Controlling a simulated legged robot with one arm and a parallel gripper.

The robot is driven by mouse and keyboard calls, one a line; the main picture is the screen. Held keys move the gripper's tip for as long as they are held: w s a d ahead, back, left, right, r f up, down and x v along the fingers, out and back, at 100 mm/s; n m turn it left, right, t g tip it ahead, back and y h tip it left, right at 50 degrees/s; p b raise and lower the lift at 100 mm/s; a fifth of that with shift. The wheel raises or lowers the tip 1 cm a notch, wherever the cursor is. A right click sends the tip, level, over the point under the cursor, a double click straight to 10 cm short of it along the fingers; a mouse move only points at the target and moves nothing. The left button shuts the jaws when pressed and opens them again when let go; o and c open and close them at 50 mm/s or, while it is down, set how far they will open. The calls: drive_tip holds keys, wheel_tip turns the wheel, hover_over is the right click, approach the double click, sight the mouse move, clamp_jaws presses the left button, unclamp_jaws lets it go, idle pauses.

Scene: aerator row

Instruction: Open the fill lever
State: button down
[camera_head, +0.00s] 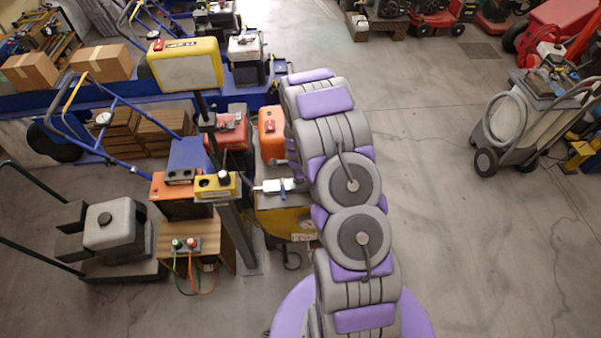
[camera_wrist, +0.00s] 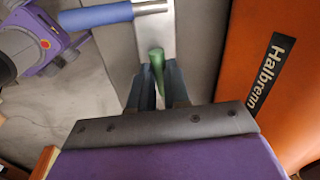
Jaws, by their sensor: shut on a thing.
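In the wrist view my gripper (camera_wrist: 157,80) is shut, its two dark fingers on either side of a slim green lever (camera_wrist: 157,62). The green lever stands against a pale metal plate (camera_wrist: 157,28). A blue grip (camera_wrist: 95,15) on a short metal rod sticks out to the left above it. I cannot tell for certain which of the two is the fill lever. In the head view a pale fitting with a blue part (camera_head: 282,189) shows just left of my arm. My fingers and the green lever are not clear there.
An orange panel marked Halbrenn (camera_wrist: 275,75) stands close on the right in the wrist view. In the head view a post with a yellow sign (camera_head: 185,65), a yellow box (camera_head: 217,186) and an orange canister (camera_head: 271,135) crowd the left. Open floor (camera_head: 450,230) lies right.

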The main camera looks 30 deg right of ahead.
drive_tip(key=shift+w+d+r+m+p, duration=0.2)
drive_tip(key=shift+w+m+p, duration=0.3)
drive_tip(key=shift+p, duration=0.25)
drive_tip(key=c, duration=1.1)
unclamp_jaws()
drive_tip(key=shift+s+f, duration=0.1)
drive_tip(key=shift+f, duration=0.05)
drive_tip(key=shift+s, duration=0.1)
wheel_tip(320, 180, up, 17)
drive_tip(key=s+a, duration=0.1)
drive_tip(key=s, duration=0.2)
drive_tip(key=shift+a+b, duration=0.2)
drive_tip(key=shift+b, duration=0.25)
drive_tip(key=shift+a, duration=0.1)
